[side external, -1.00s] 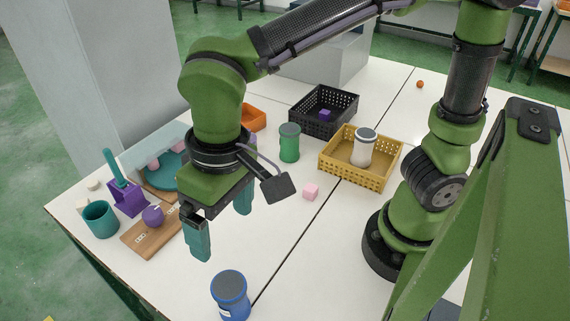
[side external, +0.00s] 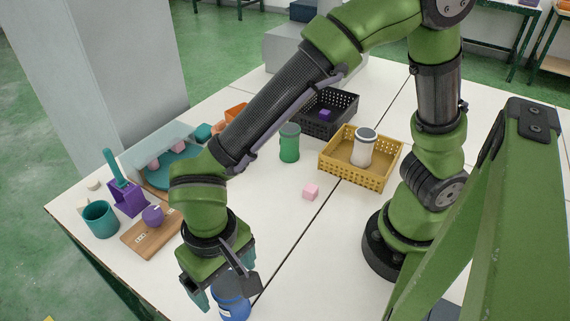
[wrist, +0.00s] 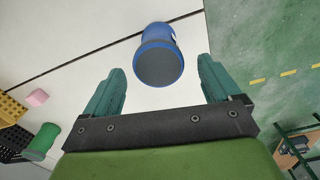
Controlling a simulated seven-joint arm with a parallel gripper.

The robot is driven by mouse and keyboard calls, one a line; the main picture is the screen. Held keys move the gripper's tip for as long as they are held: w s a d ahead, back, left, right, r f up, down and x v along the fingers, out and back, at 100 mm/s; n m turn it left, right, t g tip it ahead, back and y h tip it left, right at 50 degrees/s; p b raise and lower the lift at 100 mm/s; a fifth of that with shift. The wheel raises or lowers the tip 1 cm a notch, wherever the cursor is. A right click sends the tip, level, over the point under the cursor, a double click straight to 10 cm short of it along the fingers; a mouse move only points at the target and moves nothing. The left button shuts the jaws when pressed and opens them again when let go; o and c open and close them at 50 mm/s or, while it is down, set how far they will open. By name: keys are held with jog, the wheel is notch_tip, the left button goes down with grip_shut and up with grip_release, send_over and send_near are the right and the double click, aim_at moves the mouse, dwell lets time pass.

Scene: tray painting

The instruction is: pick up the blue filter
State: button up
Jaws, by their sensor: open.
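The blue filter (side external: 233,304) is a blue cylinder with a dark grey top, standing on the white table near the front edge in the side view, partly covered by my gripper. In the wrist view the blue filter (wrist: 159,56) lies ahead of and between the two teal fingers, slightly beyond their tips. My gripper (wrist: 160,80) is open and empty. In the side view my gripper (side external: 228,282) is right at the filter, with one finger to its left and the other behind it; I cannot tell whether they touch it.
A green canister (side external: 289,143), a pink cube (side external: 311,192), a yellow basket (side external: 341,176) holding a white canister (side external: 363,147) and a black basket (side external: 330,130) stand farther back. A wooden board (side external: 150,238) and a teal mug (side external: 101,220) are at the left. Table around the filter is clear.

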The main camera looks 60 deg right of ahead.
jog(key=f, duration=0.5)
jog(key=shift+s+f, duration=0.1)
jog(key=shift+s, duration=0.15)
jog(key=c, duration=1.2)
